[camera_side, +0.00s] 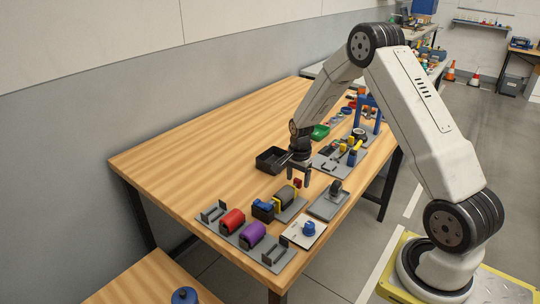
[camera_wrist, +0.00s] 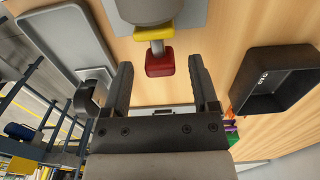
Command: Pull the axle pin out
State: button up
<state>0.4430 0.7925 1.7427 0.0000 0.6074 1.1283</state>
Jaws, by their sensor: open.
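The axle pin shows as a red square head (camera_wrist: 160,64) on a short metal shaft in the wrist view. The shaft meets a yellow part (camera_wrist: 154,33) at the end of a grey roller (camera_wrist: 150,9). In the side view the red head (camera_side: 297,183) sits at the far end of the grey roller (camera_side: 288,196), which rests in a yellow holder on a grey plate. My gripper (camera_side: 299,177) is just above the head, fingers pointing down. In the wrist view its open fingers stand either side of the head, with gaps on both sides. The rest of the pin is hidden.
A grey tray (camera_side: 329,202) with a dark part lies to the right. Red (camera_side: 231,221) and purple (camera_side: 252,234) rollers are nearer the camera. The wooden table's left side is clear.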

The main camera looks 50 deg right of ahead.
jog(key=shift+f, duration=0.6)
jog(key=shift+c, duration=0.2)
grip_shut()
dwell(1.0)
